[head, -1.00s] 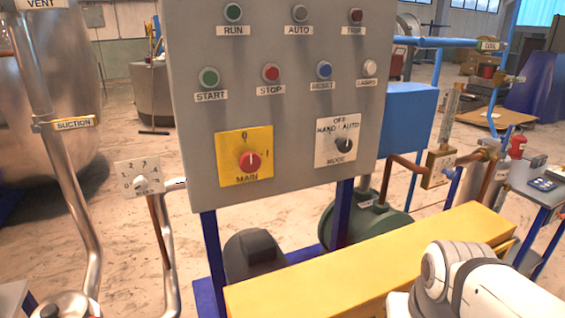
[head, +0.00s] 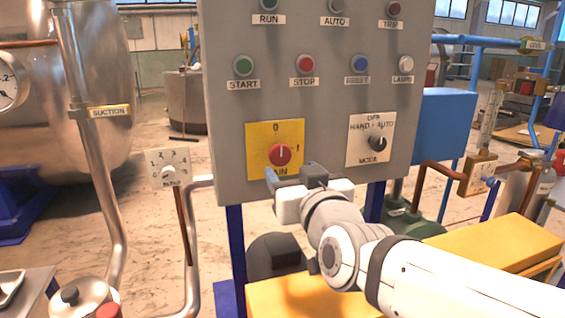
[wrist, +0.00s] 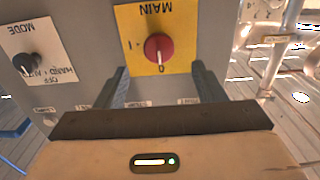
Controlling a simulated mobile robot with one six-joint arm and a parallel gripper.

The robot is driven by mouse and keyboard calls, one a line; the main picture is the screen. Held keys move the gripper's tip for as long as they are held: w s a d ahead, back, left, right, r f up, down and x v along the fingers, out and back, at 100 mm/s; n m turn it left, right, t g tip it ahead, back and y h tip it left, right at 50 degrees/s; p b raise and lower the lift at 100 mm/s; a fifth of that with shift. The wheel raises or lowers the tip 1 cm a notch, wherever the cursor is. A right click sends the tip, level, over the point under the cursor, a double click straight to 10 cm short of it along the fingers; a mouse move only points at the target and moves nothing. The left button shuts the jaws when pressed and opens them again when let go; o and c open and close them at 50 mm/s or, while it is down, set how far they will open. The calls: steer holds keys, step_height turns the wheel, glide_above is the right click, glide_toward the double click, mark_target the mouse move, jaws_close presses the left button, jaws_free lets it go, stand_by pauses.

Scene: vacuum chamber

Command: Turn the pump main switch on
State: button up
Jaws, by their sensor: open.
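The pump main switch is a red knob (head: 280,155) on a yellow plate (head: 256,133) low on the grey panel. Its plate carries 0 at the top and I at the right, and the knob's white mark points up toward 0. The MAIN label is partly hidden by my gripper (head: 292,174) in the head view. My gripper is open and empty, just in front of and slightly below the knob. In the wrist view, which is upside down, the red knob (wrist: 158,47) appears beyond and between the two open fingers (wrist: 160,66), with no visible contact.
The MODE selector (head: 377,142) sits right of the main switch. START (head: 243,65), STOP (head: 304,63), RESET and LAMPS buttons run above. A yellow beam (head: 490,250) lies low on the right. A pipe valve with a numbered plate (head: 169,157) stands left.

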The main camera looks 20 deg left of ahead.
mark_target(281, 157)
steer(key=x, duration=0.7)
steer(key=shift+w+a+p, duration=0.1)
steer(key=shift+w+p, duration=0.15)
steer(key=shift+p, duration=0.1)
